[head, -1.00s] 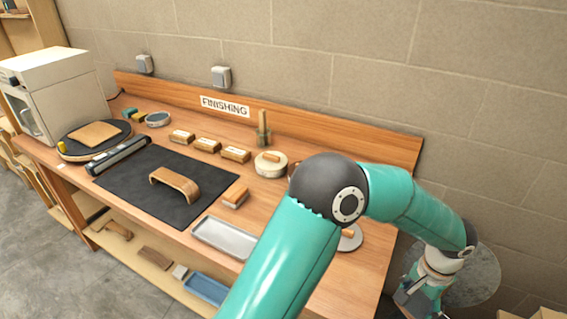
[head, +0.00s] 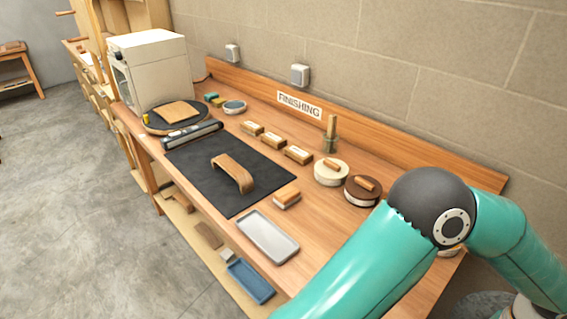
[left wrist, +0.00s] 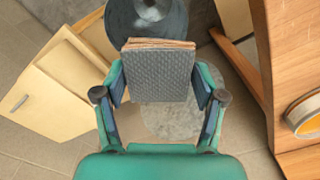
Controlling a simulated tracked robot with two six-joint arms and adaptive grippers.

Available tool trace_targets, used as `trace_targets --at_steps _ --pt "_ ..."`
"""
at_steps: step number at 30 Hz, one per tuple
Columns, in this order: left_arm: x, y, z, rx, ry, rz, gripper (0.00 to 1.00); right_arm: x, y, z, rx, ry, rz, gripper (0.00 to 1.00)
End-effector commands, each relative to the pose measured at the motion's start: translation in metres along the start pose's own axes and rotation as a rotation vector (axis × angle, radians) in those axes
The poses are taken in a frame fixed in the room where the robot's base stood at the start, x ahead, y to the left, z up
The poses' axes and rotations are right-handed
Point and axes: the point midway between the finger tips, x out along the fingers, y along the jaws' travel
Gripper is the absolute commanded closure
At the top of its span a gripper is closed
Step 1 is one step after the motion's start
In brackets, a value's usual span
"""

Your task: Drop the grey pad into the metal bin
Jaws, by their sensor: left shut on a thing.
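In the left wrist view my left gripper (left wrist: 159,98) is shut on the grey pad (left wrist: 160,75), a square block with a dimpled grey face and a brown top edge. The pad hangs between the two fingers. In the head view a grey rounded top (head: 482,304) shows at the lower right corner, partly behind my arm. My left gripper is outside the head view, and my right gripper is in neither view.
The finishing bench (head: 330,235) carries a black mat (head: 205,160) with a bent wood piece (head: 233,172), a grey tray (head: 267,237), blocks and round tins. In the wrist view a dark round object (left wrist: 146,20) stands beyond the pad, with a pale cabinet (left wrist: 55,85) at left and bench wood at right.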

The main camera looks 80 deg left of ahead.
Motion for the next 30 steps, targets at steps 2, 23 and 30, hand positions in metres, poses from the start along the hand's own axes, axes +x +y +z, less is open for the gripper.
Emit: trace_targets --at_steps 2,23,30 --pt "0.008 0.000 -0.002 0.041 -0.001 0.000 0.58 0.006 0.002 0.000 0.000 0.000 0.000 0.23" --pt "0.185 0.018 -0.055 1.625 -0.003 0.002 0.58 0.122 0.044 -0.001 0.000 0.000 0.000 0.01" --pt "0.239 0.025 -0.070 2.169 -0.002 0.002 0.58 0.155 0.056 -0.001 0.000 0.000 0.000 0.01"
